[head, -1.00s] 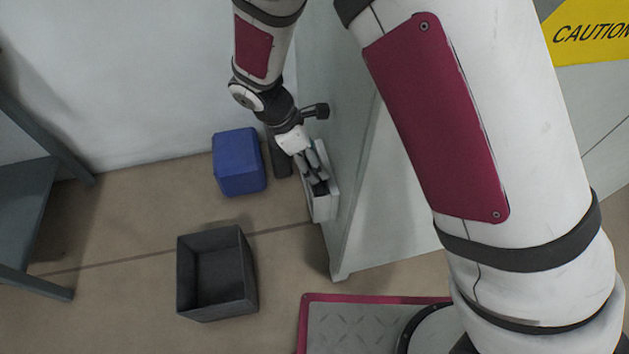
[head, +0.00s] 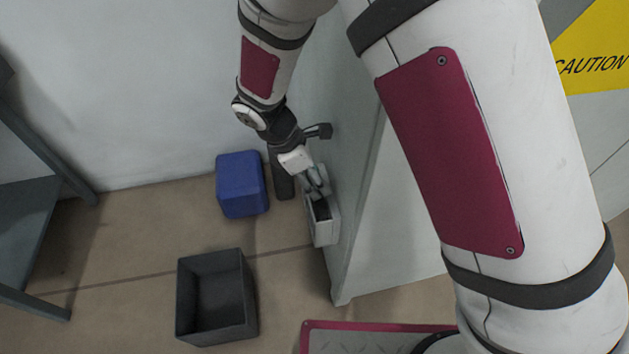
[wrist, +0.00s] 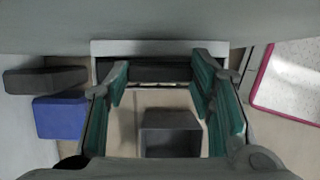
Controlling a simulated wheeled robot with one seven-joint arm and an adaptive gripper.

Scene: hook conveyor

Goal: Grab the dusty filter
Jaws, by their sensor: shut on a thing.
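My gripper (head: 318,186) reaches down into a pale, narrow open-topped housing (head: 329,230) on the side of the grey cabinet. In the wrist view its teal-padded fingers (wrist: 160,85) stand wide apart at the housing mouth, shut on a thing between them. I take this to be the dusty filter, but its body is not clearly visible. A thin pale edge runs between the fingertips. I cannot tell whether it is the filter or the housing rim. In the head view the fingers and housing wall hide what is held, and the front of the slot looks dark.
A dark open bin (head: 247,292) stands on the floor in front and left. A blue block (head: 242,185) and a dark upright block (head: 282,180) stand near the wall. The grey cabinet (head: 350,200) rises close on the right. A grey table (head: 28,225) is at the far left.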

